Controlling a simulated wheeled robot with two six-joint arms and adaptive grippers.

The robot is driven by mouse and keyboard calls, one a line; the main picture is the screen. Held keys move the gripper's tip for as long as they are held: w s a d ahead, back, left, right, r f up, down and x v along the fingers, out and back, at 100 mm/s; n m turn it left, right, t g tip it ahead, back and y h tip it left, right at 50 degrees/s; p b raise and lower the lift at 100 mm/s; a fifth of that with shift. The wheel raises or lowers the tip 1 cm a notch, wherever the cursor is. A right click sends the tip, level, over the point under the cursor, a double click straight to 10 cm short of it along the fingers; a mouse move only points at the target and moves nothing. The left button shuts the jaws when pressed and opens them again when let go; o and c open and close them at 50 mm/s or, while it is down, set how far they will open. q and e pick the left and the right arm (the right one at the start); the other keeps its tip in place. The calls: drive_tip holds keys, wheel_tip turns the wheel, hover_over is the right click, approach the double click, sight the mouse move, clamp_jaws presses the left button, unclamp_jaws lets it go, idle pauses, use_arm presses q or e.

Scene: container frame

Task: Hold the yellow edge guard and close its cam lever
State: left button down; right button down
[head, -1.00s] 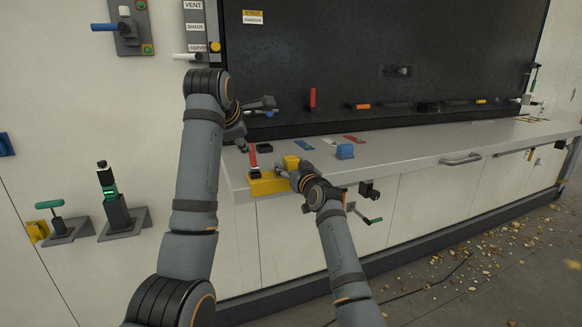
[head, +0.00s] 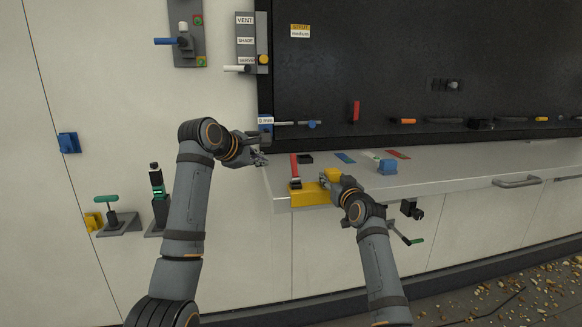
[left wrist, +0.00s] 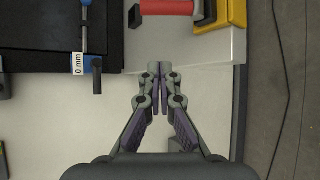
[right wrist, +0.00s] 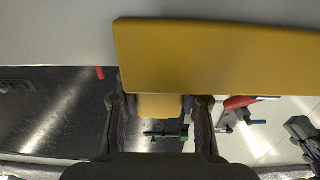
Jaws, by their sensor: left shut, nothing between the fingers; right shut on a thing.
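The yellow edge guard (head: 312,195) sits on the front left corner of the grey ledge (head: 440,173). Its red cam lever (head: 294,166) stands out from its left end and points up in the head view. My right gripper (head: 328,183) is shut on the guard's raised yellow block, which shows between its fingers in the right wrist view (right wrist: 160,106). My left gripper (head: 262,159) is shut and empty, left of the lever and apart from it. In the left wrist view the red lever (left wrist: 166,8) and yellow guard (left wrist: 235,15) are cut off at the top, beyond the fingertips (left wrist: 160,70).
A blue block (head: 387,167) and several coloured strips lie on the ledge. A slide with a 0 mm label (head: 265,121) is on the dark panel's left edge, above my left gripper. A green-tipped handle (head: 415,241) hangs below the ledge, near my right arm.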

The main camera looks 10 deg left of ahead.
sight(294, 166)
drive_tip(key=shift+a, duration=0.1)
use_arm(q)
drive_tip(key=shift+a+f+m+h, duration=0.15)
drive_tip(key=shift+a+m+h, duration=0.15)
drive_tip(key=shift+a, duration=0.3)
drive_tip(key=x, duration=0.9)
drive_tip(key=shift+d, duration=0.1)
drive_tip(key=shift+s+d+r, duration=0.15)
drive_tip(key=shift+d+r, duration=0.1)
drive_tip(key=shift+d, duration=0.35)
drive_tip(key=shift+s+d+r, duration=0.15)
drive_tip(key=shift+d+r, duration=0.05)
drive_tip(key=shift+d, duration=0.45)
drive_tip(key=shift+s+d+r, duration=0.3)
drive_tip(key=shift+d, duration=0.1)
